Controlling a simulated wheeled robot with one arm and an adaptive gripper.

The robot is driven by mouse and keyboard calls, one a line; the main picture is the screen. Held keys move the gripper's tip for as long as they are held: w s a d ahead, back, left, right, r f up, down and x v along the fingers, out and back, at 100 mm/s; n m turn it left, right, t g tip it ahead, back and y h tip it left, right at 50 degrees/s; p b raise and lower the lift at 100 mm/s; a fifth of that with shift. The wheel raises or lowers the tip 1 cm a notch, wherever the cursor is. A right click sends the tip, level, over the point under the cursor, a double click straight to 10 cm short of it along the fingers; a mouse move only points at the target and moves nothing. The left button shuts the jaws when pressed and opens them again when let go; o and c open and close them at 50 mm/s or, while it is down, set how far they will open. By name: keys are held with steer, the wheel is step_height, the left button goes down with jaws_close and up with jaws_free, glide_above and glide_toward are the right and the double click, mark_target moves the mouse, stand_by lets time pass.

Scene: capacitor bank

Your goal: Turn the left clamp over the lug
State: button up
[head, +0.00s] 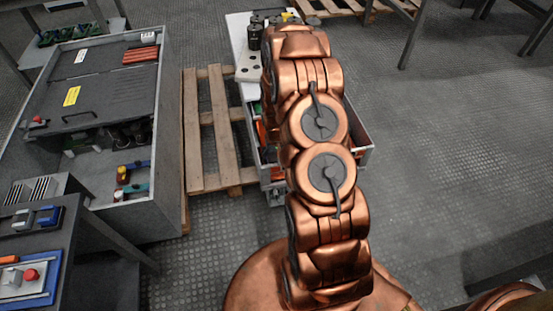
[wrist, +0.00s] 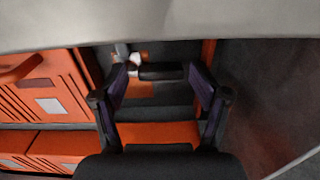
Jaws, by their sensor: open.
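In the wrist view my gripper (wrist: 160,78) is open, with one finger on each side. Between or beyond the fingertips is a short black bar (wrist: 162,72) with a pale collar (wrist: 134,62) at its left end. It may be the clamp, but I cannot tell for sure, nor whether a finger touches it. No lug can be made out. An orange block (wrist: 158,132) shows below the bar between the fingers. In the head view my copper arm reaches forward and hides my gripper and most of the spot where it works.
Orange ribbed units (wrist: 38,92) stand left of my gripper. A pale edge (wrist: 150,22) crosses the top of the wrist view. In the head view a grey cabinet (head: 170,95) and a wooden pallet (head: 213,125) lie left of my arm.

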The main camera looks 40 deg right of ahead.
steer(key=shift+w+r, duration=0.1)
steer(key=shift+r, duration=0.05)
steer(key=shift+r, duration=3.9)
